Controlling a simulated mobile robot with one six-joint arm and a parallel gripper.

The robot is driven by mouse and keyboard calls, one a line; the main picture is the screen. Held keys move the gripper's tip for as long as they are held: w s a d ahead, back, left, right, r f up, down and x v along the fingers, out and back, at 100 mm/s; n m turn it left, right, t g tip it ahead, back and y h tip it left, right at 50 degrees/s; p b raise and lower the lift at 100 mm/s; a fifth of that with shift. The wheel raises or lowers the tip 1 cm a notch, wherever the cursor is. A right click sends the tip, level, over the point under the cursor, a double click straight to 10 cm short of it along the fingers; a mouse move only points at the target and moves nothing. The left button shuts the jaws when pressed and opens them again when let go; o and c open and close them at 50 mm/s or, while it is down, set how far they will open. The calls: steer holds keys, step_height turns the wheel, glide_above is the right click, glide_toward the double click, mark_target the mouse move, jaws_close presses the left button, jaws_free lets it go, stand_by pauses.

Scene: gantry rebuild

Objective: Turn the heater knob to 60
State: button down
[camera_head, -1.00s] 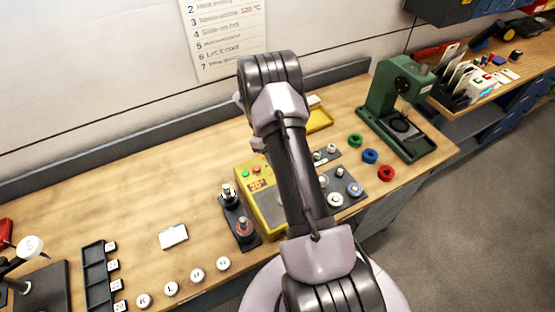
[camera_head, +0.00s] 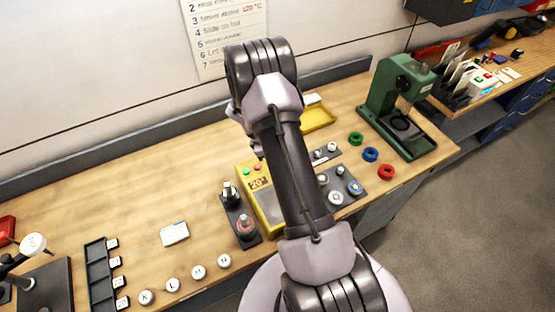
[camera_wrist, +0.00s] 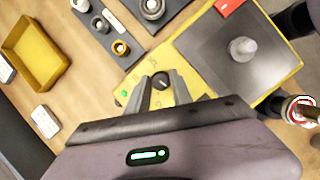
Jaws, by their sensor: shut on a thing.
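The yellow heater box (camera_head: 270,214) stands mid-bench in the head view, partly hidden behind my arm. Its display (camera_head: 257,183) reads 20°. In the wrist view its yellow panel (camera_wrist: 196,84) carries a small round dark knob (camera_wrist: 160,77) with a pale pointer mark. My gripper (camera_wrist: 161,82) is shut on the knob, one finger at each side. The head view does not show the knob or the fingertips, as my arm is in front. A grey plate (camera_wrist: 208,58) with a pale cone-shaped post (camera_wrist: 242,48) is on the heater.
A stand with black and red-ringed posts (camera_head: 239,215) is close left of the heater. A grey tray with round parts (camera_head: 342,188) is close right. A yellow tray (camera_head: 318,117), green press (camera_head: 397,95) and coloured rings (camera_head: 370,156) lie farther right.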

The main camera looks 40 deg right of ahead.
steer(key=shift+s+f, duration=0.1)
stand_by(0.3)
steer(key=c, duration=1.1)
jaws_free()
steer(key=shift+c, duration=0.2)
steer(key=p+v, duration=0.1)
steer(key=v, duration=1.6)
steer(key=shift+r+p, duration=0.25)
steer(key=shift+p, duration=0.15)
steer(key=shift+a, duration=0.15)
